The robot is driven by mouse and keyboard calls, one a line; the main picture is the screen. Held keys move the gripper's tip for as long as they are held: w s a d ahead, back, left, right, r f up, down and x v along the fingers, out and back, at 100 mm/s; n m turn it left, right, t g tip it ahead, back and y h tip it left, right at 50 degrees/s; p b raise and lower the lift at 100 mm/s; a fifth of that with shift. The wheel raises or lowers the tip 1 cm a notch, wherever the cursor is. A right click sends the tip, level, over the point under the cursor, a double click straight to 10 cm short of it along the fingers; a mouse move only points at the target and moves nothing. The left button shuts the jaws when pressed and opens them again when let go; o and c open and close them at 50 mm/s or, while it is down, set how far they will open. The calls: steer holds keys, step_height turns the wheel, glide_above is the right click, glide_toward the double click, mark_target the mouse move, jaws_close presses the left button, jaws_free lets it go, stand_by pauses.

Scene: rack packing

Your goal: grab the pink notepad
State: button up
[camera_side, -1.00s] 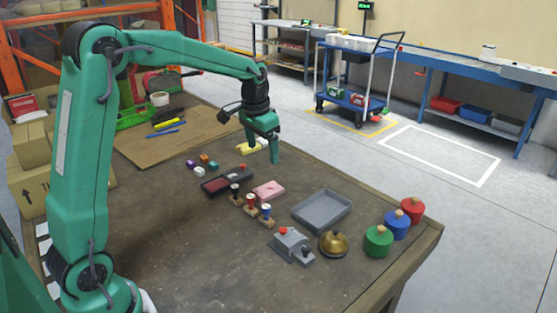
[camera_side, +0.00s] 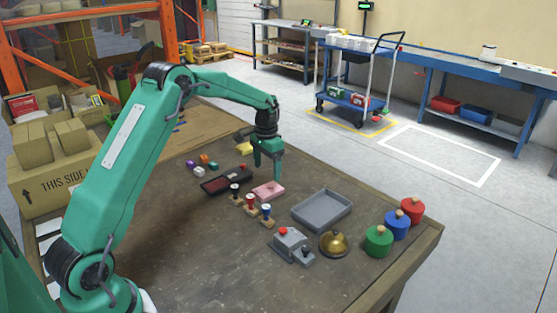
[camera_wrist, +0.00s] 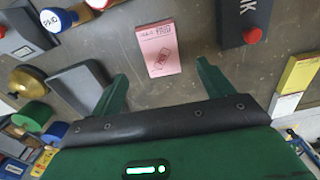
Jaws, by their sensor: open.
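In the wrist view the notepad (camera_wrist: 158,50) shows dark print and lies just beyond the gap between my fingers. My gripper (camera_side: 268,175) points down, close above the notepad or just behind it; the exact height is hard to tell. My gripper (camera_wrist: 162,72) shows two green fingers spread apart with nothing between them.
The ink pad (camera_side: 222,182) and several stamps (camera_side: 250,202) stand close left of and before the notepad. The grey tray (camera_side: 322,211), the bell (camera_side: 334,244), the button box (camera_side: 291,242) and the knobbed weights (camera_side: 379,241) are to the right. A yellow pad (camera_side: 244,149) lies behind.

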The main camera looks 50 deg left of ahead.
mark_target(268, 190)
steer(key=shift+f, duration=3.85)
steer(key=c, duration=1.1)
steer(key=shift+r, duration=0.2)
steer(key=shift+r, duration=0.5)
steer(key=r, duration=0.3)
steer(key=shift+d+r, duration=0.15)
steer(key=shift+d, duration=0.1)
steer(key=s+d+r, duration=0.2)
steer(key=d+r, duration=0.4)
steer(key=d, duration=0.4)
steer(key=shift+s+d+r, duration=0.2)
steer(key=shift+s+d, duration=0.15)
steer(key=shift+d, duration=0.05)
